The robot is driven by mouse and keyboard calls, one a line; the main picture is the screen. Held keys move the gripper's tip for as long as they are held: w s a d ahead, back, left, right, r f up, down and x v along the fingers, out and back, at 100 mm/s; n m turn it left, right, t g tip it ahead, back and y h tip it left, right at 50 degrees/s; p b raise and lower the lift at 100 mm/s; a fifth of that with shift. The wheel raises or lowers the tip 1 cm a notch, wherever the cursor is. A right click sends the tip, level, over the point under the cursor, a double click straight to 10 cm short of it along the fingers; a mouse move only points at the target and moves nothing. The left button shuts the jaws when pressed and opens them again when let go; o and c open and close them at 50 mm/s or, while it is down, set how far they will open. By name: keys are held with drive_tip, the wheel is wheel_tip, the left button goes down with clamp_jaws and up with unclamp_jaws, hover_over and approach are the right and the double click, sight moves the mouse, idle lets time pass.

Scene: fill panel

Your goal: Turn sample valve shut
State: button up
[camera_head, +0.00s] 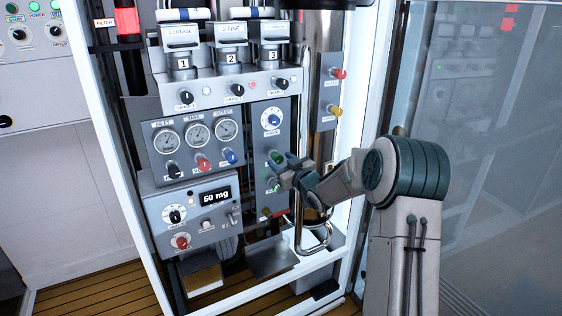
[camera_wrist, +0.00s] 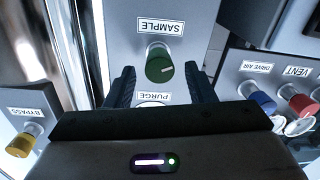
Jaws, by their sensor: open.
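The sample valve is a round green knob (camera_wrist: 160,66) with a white pointer line, in the middle of the wrist view. The pointer lies nearly sideways, toward the right. Its SAMPLE label (camera_wrist: 160,27) appears upside down. My gripper (camera_wrist: 160,88) is open, with one dark finger on each side of the knob. A gap shows between the knob and each finger, and I see no contact. In the head view a green knob (camera_head: 277,157) shows at the fingertips of my gripper (camera_head: 283,172), partly covered by it. The knob's setting is too small to read there.
The PURGE label (camera_wrist: 153,97) is partly hidden by my gripper. A yellow BYPASS knob (camera_wrist: 22,141) stands left in the wrist view; a blue DRIVE AIR knob (camera_wrist: 262,102) and red VENT knob (camera_wrist: 301,104) stand right. A bent metal pipe (camera_head: 314,240) runs below my wrist.

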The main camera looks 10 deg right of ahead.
drive_tip(key=shift+w+a, duration=0.15)
drive_tip(key=shift+w, duration=0.25)
drive_tip(key=c, duration=1)
drive_tip(key=shift+o, duration=0.2)
